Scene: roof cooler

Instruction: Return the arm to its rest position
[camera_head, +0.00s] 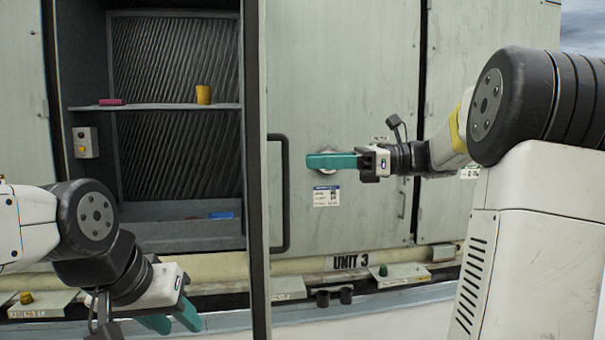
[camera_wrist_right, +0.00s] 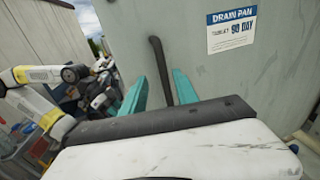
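My right gripper (camera_head: 334,161) has teal fingers and points left in front of the pale cabinet panel. Its tips stop right of the black door handle (camera_head: 285,192). In the right wrist view its fingers (camera_wrist_right: 160,92) are apart, with a dark bar (camera_wrist_right: 158,68) visible in the gap; I cannot tell its depth, but the head view shows the tips apart from the handle. Nothing is held. My left gripper (camera_head: 172,322) is low at the left, below the open cabinet, its teal fingertips apart and empty.
A door (camera_head: 257,130) stands edge-on beside the open cabinet. On its shelf (camera_head: 160,106) are a yellow cup (camera_head: 203,94) and a pink item (camera_head: 110,102); a blue item (camera_head: 221,215) lies below. Ledges with small knobs and two dark cylinders (camera_head: 334,297) line the cabinet's foot.

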